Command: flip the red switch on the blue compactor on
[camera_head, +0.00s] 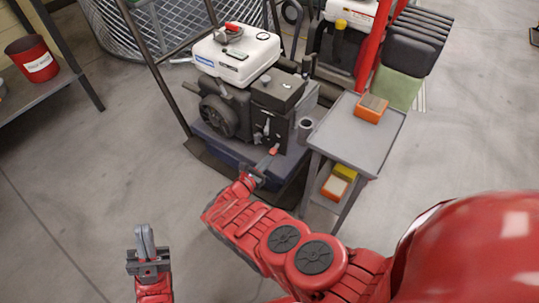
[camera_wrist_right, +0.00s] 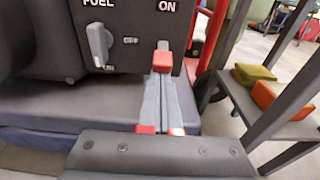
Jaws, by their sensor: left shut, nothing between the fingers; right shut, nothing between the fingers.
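The compactor (camera_head: 225,113) has a dark engine body, a white tank on top and a dark blue base. The red switch (camera_wrist_right: 163,60) is on its dark front panel, below the word ON in the right wrist view. My right gripper (camera_wrist_right: 163,76) is shut and empty, its grey fingertips right at the switch's lower end. I cannot tell whether they touch it, and they hide part of it. In the head view my right gripper (camera_head: 267,159) reaches the lower front of the panel. My left gripper (camera_head: 146,240) is shut and empty, well away over the floor.
A grey lever (camera_wrist_right: 100,42) sits under the word FUEL, left of the switch. A grey cart (camera_head: 352,138) with orange and yellow boxes stands close to the right. A shelf with a red bucket (camera_head: 33,58) is at the far left. The floor at left is clear.

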